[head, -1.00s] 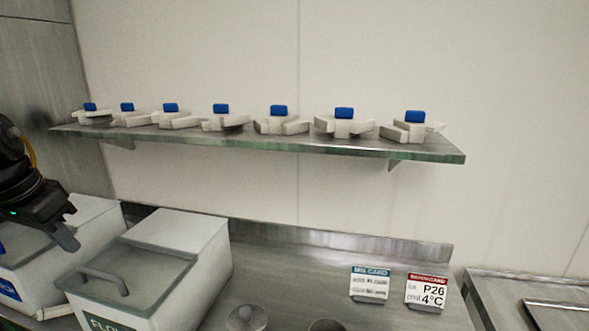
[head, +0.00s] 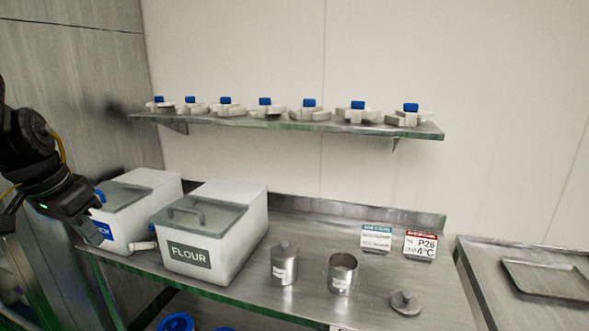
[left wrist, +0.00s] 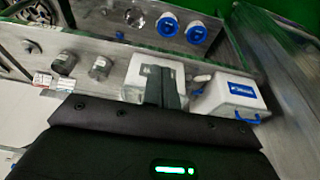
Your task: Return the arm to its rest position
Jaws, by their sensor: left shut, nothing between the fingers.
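My left gripper (head: 92,232) is at the left side of the head view, on the dark arm that comes in from the left. It is shut and empty, in front of the left end of the steel table (head: 330,222). In the left wrist view its shut dark fingers (left wrist: 163,88) overlap the white flour bin. The flour bin (head: 235,232) and a bin with a blue label (head: 140,190) stand right of the gripper, apart from it as far as I can tell. My right gripper is not in view.
A wall shelf (head: 300,125) holds several white parts with blue tops. Two metal canisters (head: 284,265) (head: 342,272), a loose lid (head: 405,303) and two cards (head: 376,239) (head: 420,245) are on the table. Blue-lidded containers (head: 176,322) sit below. A tray (head: 548,279) lies at the right.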

